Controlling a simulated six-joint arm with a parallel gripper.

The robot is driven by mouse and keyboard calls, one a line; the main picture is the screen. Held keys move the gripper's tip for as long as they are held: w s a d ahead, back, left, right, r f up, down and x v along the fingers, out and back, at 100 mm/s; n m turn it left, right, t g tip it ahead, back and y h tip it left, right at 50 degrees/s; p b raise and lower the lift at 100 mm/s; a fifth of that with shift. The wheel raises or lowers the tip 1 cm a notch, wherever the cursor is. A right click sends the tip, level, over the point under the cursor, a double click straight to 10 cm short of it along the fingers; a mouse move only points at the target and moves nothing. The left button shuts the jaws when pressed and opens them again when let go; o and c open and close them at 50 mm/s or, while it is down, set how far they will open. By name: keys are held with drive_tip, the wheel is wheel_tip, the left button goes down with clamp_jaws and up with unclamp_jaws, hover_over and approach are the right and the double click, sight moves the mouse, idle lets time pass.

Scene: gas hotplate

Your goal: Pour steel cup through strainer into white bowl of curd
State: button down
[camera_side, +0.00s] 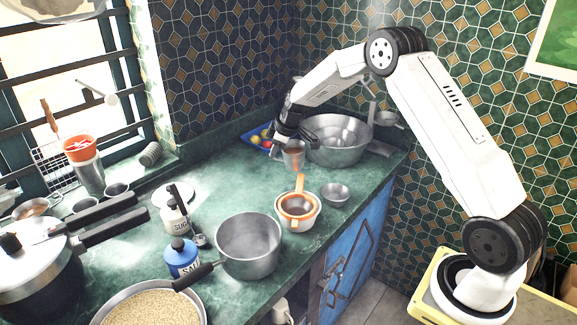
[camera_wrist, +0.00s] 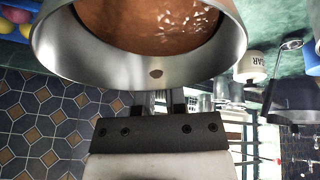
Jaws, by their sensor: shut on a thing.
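My gripper (camera_side: 287,138) is shut on the steel cup (camera_side: 293,160) and holds it near the back of the counter, in front of the large steel basin. In the wrist view the cup (camera_wrist: 230,50) fills the top of the picture, with glossy brown liquid (camera_wrist: 150,22) inside; my gripper (camera_wrist: 160,102) is at its near wall. The cup looks about upright in the side view. The orange-rimmed strainer (camera_side: 298,197) rests on the white bowl (camera_side: 301,226), nearer the camera than the cup. Its orange handle points toward the back. The curd in the bowl is hidden.
The steel basin (camera_side: 338,155) stands just behind the cup. A small steel bowl (camera_side: 335,195) is right of the strainer, near the counter edge. A saucepan (camera_side: 248,262), salt jar (camera_side: 182,260) and sugar jar (camera_side: 174,216) stand at left. A blue tray (camera_side: 250,138) holds coloured balls.

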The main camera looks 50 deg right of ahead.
drive_tip(key=s+a+m, duration=0.3)
drive_tip(key=a, duration=0.5)
drive_tip(key=s+a+m+h, duration=0.1)
drive_tip(key=s+a+m, duration=0.2)
drive_tip(key=a, duration=0.5)
drive_tip(key=shift+s+r+m, duration=0.4)
drive_tip(key=shift+s, duration=0.3)
drive_tip(key=shift+a, duration=0.15)
drive_tip(key=shift+d+f+m+y, duration=0.2)
drive_tip(key=shift+d+m+y, duration=0.1)
drive_tip(key=shift+d+y, duration=0.55)
drive_tip(key=shift+d+f+y, duration=0.15)
drive_tip(key=shift+d+y, duration=0.45)
drive_tip(key=shift+y, duration=0.35)
drive_tip(key=shift+d+m+y, duration=0.25)
drive_tip(key=shift+m+y, duration=0.05)
drive_tip(key=shift+d+t+y, duration=0.2)
drive_tip(key=shift+t+y, duration=0.1)
drive_tip(key=shift+y, duration=0.2)
drive_tip(key=shift+d, duration=0.1)
